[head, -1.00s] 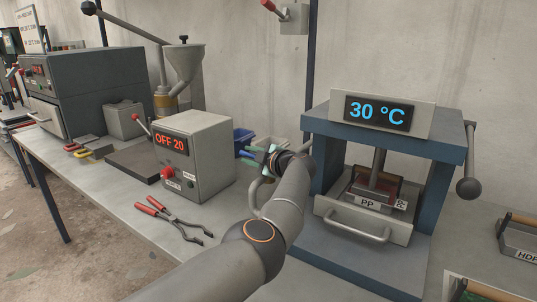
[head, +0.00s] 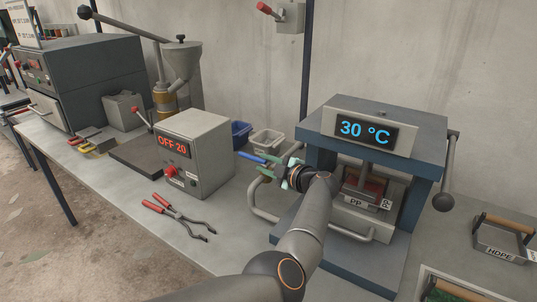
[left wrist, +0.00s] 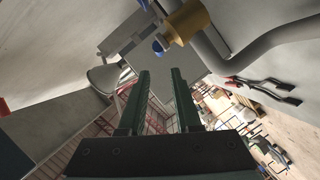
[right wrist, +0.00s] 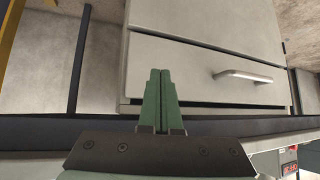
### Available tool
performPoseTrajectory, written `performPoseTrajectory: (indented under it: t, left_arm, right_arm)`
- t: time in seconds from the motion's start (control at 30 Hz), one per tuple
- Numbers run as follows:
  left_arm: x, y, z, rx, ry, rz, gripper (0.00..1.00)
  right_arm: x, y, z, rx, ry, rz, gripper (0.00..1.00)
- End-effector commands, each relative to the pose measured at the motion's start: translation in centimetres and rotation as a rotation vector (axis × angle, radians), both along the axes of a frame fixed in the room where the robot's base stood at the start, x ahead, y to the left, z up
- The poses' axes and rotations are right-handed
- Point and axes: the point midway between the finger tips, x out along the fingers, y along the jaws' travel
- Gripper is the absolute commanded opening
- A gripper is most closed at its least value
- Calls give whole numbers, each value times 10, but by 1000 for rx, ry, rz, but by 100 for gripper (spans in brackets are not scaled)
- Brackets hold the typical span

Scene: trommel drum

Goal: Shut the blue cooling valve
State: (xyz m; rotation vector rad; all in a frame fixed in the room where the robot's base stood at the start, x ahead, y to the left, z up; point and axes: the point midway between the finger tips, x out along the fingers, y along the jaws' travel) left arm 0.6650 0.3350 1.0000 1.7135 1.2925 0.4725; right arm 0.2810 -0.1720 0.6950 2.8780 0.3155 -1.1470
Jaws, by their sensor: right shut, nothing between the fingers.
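The blue cooling valve handle (head: 252,158) shows in the head view just left of the press, close to my left gripper (head: 268,170). In the left wrist view a brass valve body (left wrist: 188,22) sits on a grey pipe, with a blue part (left wrist: 160,46) just beyond my left fingertips (left wrist: 160,74). The left fingers are open with nothing between them; I cannot tell whether one touches the handle. The handle's full length is not clear in the wrist view. My right gripper (right wrist: 160,72) is shut and empty, in front of a grey drawer front.
The blue press (head: 425,150) with its 30 °C display stands right of my left arm. A grey control box (head: 195,155) reading OFF 20, red-handled tongs (head: 180,216) and blue and white bins (head: 266,142) are close by. The grey drawer (right wrist: 200,72) faces my right gripper.

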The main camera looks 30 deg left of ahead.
Motion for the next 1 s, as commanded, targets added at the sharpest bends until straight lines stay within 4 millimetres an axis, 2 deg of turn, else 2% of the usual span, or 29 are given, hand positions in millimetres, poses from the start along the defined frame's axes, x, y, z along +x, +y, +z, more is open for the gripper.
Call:
performPoseTrajectory:
  t: [0.03,0.2,1.0]
  left_arm:
    - [-2,-3,4,1,2,-2,32]
    - [-4,-9,3,0,1,0,32]
    - [-4,-10,2,0,1,-1,32]
  right_arm:
    - [1,1,9,2,-2,0,0]
    - [4,3,17,5,-9,2,0]
    - [6,4,18,8,-13,4,0]
